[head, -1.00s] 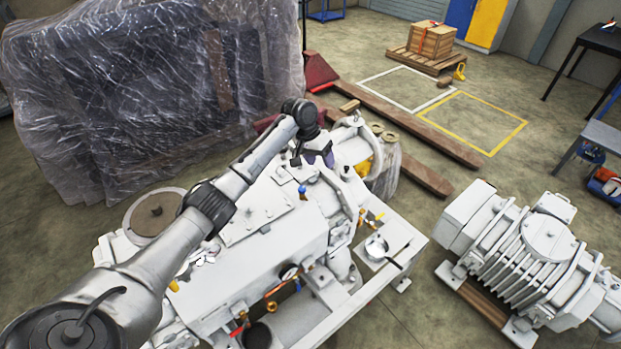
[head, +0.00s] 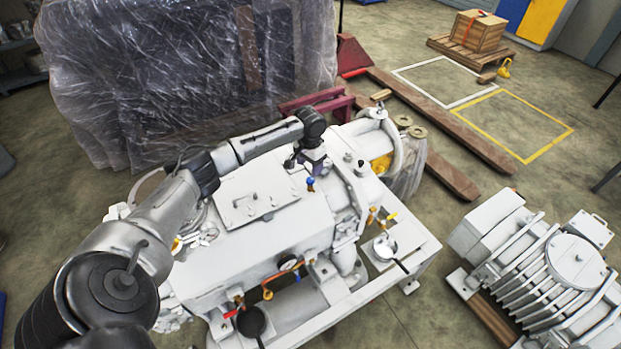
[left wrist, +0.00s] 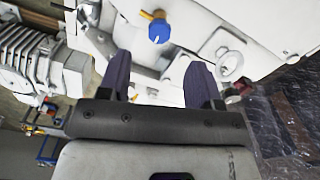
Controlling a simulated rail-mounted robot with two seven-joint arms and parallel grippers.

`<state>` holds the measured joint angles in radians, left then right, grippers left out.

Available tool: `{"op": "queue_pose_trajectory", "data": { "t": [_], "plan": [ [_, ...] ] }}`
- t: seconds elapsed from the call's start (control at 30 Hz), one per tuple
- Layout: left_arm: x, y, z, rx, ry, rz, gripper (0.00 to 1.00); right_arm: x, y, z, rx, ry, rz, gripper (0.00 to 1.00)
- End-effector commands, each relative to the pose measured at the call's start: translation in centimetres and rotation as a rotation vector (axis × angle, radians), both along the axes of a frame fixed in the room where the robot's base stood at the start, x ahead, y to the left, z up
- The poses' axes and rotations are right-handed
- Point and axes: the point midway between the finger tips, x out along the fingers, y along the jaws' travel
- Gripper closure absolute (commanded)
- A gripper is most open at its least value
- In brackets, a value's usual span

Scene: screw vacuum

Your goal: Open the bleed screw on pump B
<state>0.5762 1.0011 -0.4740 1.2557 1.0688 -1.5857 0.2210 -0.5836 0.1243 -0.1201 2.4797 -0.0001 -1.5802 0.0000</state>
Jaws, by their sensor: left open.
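A large white pump (head: 240,260) stands in front of me. No label on it is readable, so I cannot tell which pump it is. A blue knob (head: 310,184) on a small brass fitting sticks up from its top; it also shows in the left wrist view (left wrist: 159,32). My left gripper (head: 308,166) is over the pump's top, just behind the blue knob. In the left wrist view its two dark fingers (left wrist: 161,78) are apart with nothing between them, and the knob lies beyond the fingertips. My right gripper is in neither view.
A second, ribbed white machine (head: 560,265) stands on wood at the right. A plastic-wrapped load (head: 190,80) stands behind the pump at the left. A small pan (head: 385,246) rests on the pump's frame. A crate (head: 478,32) is far back; marked floor is clear.

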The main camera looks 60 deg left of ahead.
Motion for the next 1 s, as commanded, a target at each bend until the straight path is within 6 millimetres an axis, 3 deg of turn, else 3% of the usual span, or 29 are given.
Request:
{"op": "queue_pose_trajectory", "data": {
  "t": [0.2,0.4,0.9,1.0],
  "plan": [
    [0.0,-0.1,-3.8,-0.001,0.002,0.001,0.42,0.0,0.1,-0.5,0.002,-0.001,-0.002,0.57],
    [0.0,-0.1,-5.9,0.000,0.002,-0.001,0.42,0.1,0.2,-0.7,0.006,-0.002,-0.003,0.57],
    [0.0,0.0,-6.8,0.000,0.000,-0.001,0.42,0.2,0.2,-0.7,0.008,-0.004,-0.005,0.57],
    [0.0,0.0,-6.8,0.000,0.000,-0.001,0.50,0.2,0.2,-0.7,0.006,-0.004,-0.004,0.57]
  ]
}}
